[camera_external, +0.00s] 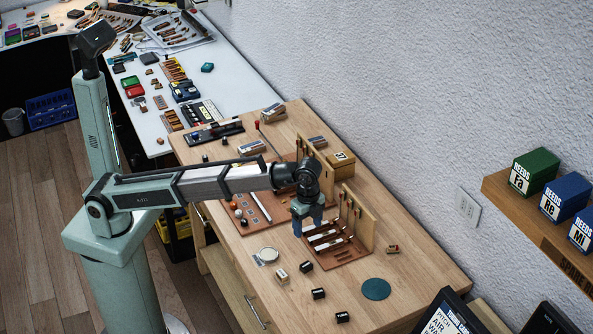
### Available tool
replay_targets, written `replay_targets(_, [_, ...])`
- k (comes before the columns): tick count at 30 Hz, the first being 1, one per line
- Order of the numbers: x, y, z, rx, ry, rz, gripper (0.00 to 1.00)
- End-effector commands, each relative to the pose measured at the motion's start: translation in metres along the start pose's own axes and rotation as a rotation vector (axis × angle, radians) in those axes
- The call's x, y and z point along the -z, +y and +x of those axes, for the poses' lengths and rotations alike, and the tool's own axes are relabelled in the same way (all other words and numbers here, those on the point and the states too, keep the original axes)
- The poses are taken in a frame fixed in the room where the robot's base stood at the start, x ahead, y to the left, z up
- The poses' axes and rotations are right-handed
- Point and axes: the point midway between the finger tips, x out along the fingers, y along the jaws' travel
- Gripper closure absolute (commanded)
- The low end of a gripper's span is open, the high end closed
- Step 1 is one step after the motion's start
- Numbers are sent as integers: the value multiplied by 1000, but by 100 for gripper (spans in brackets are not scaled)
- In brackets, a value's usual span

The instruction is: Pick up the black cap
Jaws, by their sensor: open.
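Small black pieces lie on the wooden bench: one (306,266) just below my gripper in the picture, one (318,293) further toward the front, and one (342,317) nearest the front edge. They look like blocks with pale markings; I cannot tell which, if any, is the black cap. My gripper (309,233) is open and points down over the left side of a brown board (350,254) with dark and white bars. It appears empty and apart from the black pieces. Its fingertips are small here, and the arm hides part of the bench behind it.
An upright wooden panel (359,222) with red-tipped rods stands right of my gripper. A green disc (376,289) lies toward the front right. A round pale dish (266,255) and a cream block (282,276) lie left. The right front bench is mostly clear.

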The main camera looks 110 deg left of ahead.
Motion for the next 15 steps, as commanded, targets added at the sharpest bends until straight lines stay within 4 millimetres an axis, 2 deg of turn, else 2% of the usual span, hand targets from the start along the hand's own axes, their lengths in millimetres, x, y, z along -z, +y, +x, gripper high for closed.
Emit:
replay_targets(3, [-2, 0, 21, -1, -1, -2, 30])
replay_targets(11, [-2, -1, 44, 0, 0, -3, 30])
replay_targets(15, [-3, 0, 65, -1, -1, -4, 30])
